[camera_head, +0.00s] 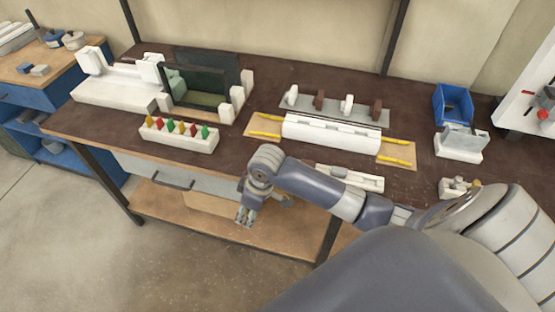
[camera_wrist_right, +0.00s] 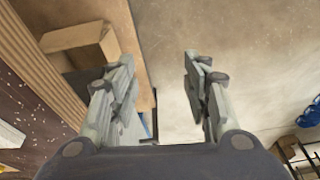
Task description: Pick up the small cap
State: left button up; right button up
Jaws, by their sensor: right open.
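My right gripper (camera_head: 244,217) hangs just in front of the bench's front edge, over the lower shelf, apart from everything on the bench. In the right wrist view the two fingers of my right gripper (camera_wrist_right: 158,75) are spread, with nothing between them. I cannot tell for sure which thing is the small cap. A small pale fixture with little parts (camera_head: 458,187) sits at the right of the bench, partly close behind my arm; its parts are too small to make out. My left gripper is not in view.
The dark bench top (camera_head: 240,135) carries a white rack of coloured pieces (camera_head: 180,138), a long white profile (camera_head: 332,132) between yellow-barred plates, a white fixture (camera_head: 349,178), and a blue bin (camera_head: 453,105). A cardboard box (camera_wrist_right: 80,42) lies on the lower shelf.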

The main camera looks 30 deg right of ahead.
jog(key=w+d+r+n+g+h, duration=0.1)
jog(key=w+d+r, duration=0.2)
jog(key=d+r, duration=0.55)
jog(key=w+d+r+g+h, duration=0.1)
jog(key=w+d+r, duration=0.2)
jog(key=d+r, duration=0.55)
jog(key=shift+a+f+p, duration=0.3)
jog(key=shift+a+f, duration=0.8)
jog(key=shift+f, duration=0.05)
jog(key=f, duration=0.1)
jog(key=f+p, duration=0.1)
jog(key=f, duration=0.2)
jog(key=shift+w+a+f, duration=0.15)
jog(key=shift+a+f, duration=0.15)
jog(key=shift+f, duration=0.65)
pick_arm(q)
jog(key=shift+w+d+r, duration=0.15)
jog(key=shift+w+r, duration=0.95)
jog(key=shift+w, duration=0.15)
pick_arm(e)
jog(key=c, duration=0.8)
